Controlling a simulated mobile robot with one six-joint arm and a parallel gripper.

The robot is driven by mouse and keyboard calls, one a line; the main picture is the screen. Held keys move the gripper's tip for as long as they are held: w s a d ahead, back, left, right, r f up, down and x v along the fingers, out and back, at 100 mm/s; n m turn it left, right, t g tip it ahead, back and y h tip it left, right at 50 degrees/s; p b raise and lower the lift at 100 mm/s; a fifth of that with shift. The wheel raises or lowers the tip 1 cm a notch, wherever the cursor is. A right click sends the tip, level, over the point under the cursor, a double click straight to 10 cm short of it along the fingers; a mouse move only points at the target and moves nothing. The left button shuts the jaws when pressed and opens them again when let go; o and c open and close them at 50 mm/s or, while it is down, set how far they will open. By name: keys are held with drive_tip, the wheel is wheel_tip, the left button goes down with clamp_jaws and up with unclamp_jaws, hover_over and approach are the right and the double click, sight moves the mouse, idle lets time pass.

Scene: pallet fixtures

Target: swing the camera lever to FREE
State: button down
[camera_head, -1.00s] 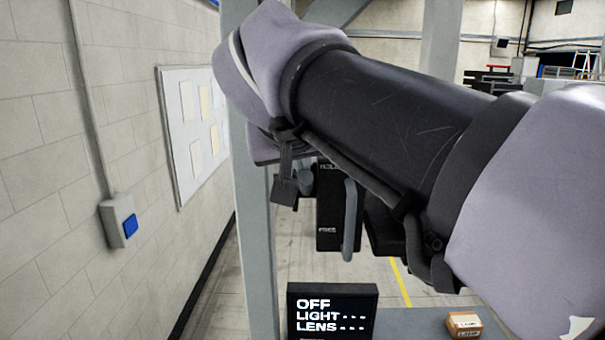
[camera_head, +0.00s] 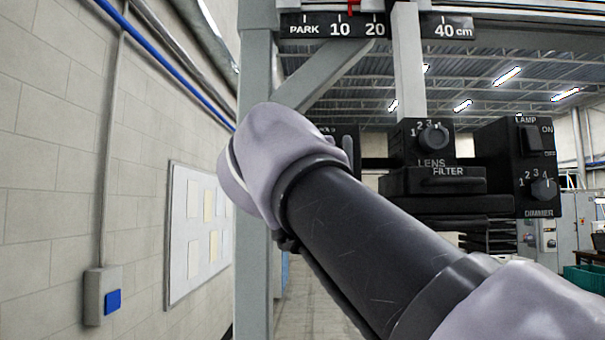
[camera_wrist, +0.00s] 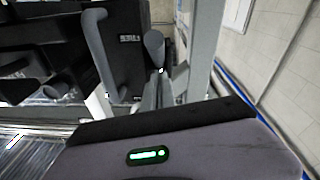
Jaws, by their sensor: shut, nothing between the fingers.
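A dark box (camera_wrist: 126,45) with small white lettering, too blurred to read, shows upside down at the top of the wrist view. A grey bar handle (camera_wrist: 99,50) stands on its left side. A grey lever with a rounded end (camera_wrist: 154,47) sticks out on its right, apart from my gripper. My gripper (camera_wrist: 160,122) fills the bottom of the wrist view as a grey body with a dark edge and a green light. It is shut and empty; its fingertips are not clearly visible. In the head view my arm hides most of the lever box.
In the head view, a ruler rail (camera_head: 335,26) marked PARK to 40 cm runs overhead. A lens and filter unit (camera_head: 432,180) and a lamp and dimmer box (camera_head: 520,165) hang right of my arm. A grey post (camera_head: 256,75) stands left, near the wall board (camera_head: 198,230).

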drive_tip(key=f+b, duration=0.2)
drive_tip(key=b, duration=0.1)
drive_tip(key=f+b, duration=0.1)
drive_tip(key=shift+w+t+b, duration=0.3)
drive_tip(key=shift+f, duration=0.35)
drive_tip(key=shift+r, duration=0.1)
